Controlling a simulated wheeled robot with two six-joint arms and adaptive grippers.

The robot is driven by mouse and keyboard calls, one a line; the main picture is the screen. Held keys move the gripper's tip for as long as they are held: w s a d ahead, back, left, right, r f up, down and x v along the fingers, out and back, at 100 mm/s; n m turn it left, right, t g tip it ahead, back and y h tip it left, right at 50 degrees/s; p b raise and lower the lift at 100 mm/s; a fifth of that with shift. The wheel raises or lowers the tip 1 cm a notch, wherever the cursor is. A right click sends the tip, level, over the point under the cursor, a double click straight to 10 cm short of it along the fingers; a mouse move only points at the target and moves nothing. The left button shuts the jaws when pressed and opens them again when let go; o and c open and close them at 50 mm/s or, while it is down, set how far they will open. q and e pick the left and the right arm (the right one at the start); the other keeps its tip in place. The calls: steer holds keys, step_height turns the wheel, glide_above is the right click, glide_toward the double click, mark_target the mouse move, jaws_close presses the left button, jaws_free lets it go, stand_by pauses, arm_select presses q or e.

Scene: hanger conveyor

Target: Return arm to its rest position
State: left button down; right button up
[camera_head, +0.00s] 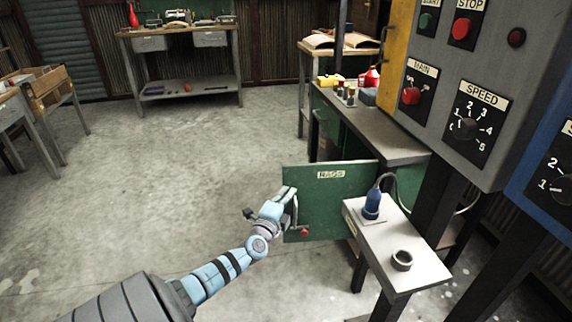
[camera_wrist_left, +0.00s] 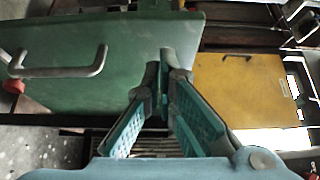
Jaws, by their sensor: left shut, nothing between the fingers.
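My left arm reaches in from the lower left in the head view. Its gripper (camera_head: 287,193) is at the left edge of an open green door (camera_head: 335,185), close to the door's metal handle (camera_head: 294,214); I cannot tell whether they touch. In the left wrist view the gripper (camera_wrist_left: 165,62) has its two fingers closed together at the tips, with nothing between them. There the green door (camera_wrist_left: 130,50) lies behind the fingers, and the handle (camera_wrist_left: 62,70) is to their left, apart from them. My right gripper is not in view.
Control panels (camera_head: 455,90) rise at the right. A workbench (camera_head: 190,60) stands at the back. The concrete floor (camera_head: 180,150) on the left is clear.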

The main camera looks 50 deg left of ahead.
arm_select(q)
steer(key=a+p+v, duration=0.1)
steer(key=v, duration=1.1)
steer(key=shift+s+p, duration=0.3)
steer(key=shift+s, duration=0.3)
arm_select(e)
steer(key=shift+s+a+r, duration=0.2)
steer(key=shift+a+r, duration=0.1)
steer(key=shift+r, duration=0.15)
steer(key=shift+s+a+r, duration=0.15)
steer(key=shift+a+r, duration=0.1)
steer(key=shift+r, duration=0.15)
arm_select(q)
steer(key=shift+r, duration=0.15)
